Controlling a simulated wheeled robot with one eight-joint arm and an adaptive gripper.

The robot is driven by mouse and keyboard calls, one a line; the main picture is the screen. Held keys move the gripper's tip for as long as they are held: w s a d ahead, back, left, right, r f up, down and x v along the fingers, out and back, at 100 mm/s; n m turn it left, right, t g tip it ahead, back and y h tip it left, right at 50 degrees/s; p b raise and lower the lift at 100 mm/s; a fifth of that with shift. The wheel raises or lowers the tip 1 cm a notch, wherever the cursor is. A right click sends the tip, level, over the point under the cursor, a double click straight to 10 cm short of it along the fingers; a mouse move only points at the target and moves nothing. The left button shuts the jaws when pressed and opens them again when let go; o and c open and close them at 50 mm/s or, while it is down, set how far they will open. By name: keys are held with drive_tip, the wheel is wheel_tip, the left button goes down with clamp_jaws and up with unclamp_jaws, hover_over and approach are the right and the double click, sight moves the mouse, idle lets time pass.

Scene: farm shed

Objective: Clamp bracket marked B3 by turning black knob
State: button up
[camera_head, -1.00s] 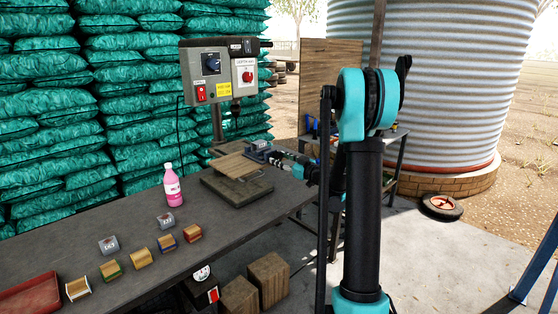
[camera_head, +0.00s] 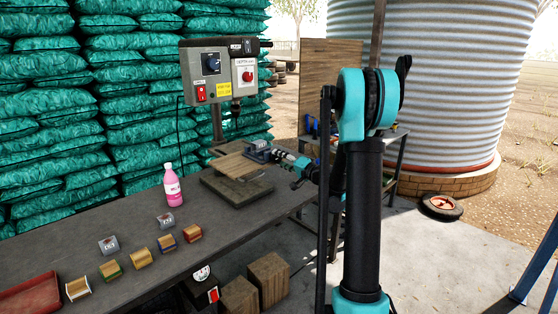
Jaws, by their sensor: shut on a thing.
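A small grey clamp (camera_head: 257,151) sits on the wooden board of the drill press table. A small grey piece shows in its top, too small to read any marking. My gripper (camera_head: 277,156) is at the clamp's right end, in line with it, and is shut on the black knob there. The fingers largely hide the knob, so its turn cannot be seen. Two grey brackets with marked white faces, a left one (camera_head: 108,246) and a right one (camera_head: 166,221), stand on the bench. Their markings are too small to read surely.
The drill press head (camera_head: 218,72) hangs above the clamp. A pink bottle (camera_head: 173,186), several coloured wooden blocks (camera_head: 166,243) and a red tray (camera_head: 30,294) are on the dark bench (camera_head: 120,222). Wooden boxes (camera_head: 268,278) stand below. Stacked green sacks fill the back left.

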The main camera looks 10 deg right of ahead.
drive_tip(key=m, duration=0.4)
drive_tip(key=shift+m, duration=0.4)
drive_tip(key=o, duration=1.3)
